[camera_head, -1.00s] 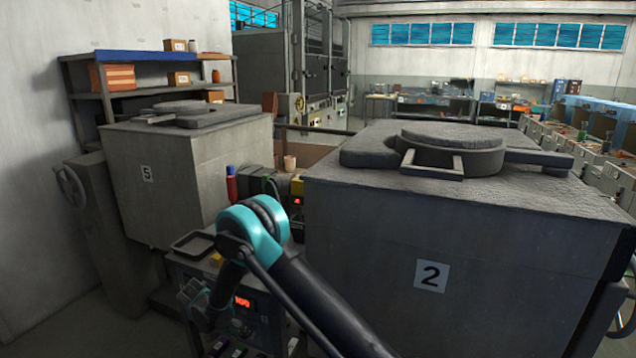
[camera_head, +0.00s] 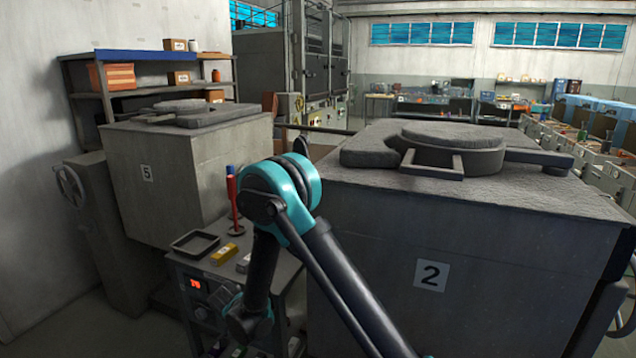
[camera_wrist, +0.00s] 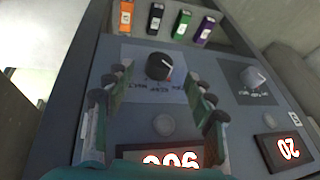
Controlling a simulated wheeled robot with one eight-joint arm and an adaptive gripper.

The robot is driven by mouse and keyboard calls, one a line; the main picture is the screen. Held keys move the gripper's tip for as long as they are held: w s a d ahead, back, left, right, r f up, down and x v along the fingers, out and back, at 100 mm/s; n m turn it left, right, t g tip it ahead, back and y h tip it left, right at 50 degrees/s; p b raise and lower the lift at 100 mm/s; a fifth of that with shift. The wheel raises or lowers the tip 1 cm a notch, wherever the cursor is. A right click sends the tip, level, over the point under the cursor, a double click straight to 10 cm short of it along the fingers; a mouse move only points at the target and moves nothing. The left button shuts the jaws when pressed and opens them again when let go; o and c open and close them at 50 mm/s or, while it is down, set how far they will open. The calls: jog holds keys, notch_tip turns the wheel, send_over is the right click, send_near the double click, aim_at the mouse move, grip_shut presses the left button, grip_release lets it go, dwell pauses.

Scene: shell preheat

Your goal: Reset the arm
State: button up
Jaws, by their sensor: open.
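My arm (camera_head: 285,195) stands bent in front of the furnaces, its elbow raised and its forearm reaching down to a control cabinet (camera_head: 203,262). My gripper (camera_wrist: 157,80) is open and empty in the wrist view, its fingers on either side of a black knob (camera_wrist: 159,67) with a red mark on the cabinet's panel. I cannot tell whether the fingers touch it. A grey knob (camera_wrist: 252,77) sits to the right. Lit red displays (camera_wrist: 172,160) and (camera_wrist: 288,148) show at the bottom, digits inverted. In the head view the fingers are not clearly visible.
Furnace 2 (camera_head: 440,235) stands close on the right, furnace 5 (camera_head: 150,190) on the left. On the cabinet are a black tray (camera_head: 195,243), a yellow block (camera_head: 223,254) and a red upright item (camera_head: 233,200). Several coloured items (camera_wrist: 180,22) lie beyond the knobs.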

jog(key=v, duration=1.1)
jog(key=shift+r, duration=0.25)
jog(key=shift+s, duration=0.1)
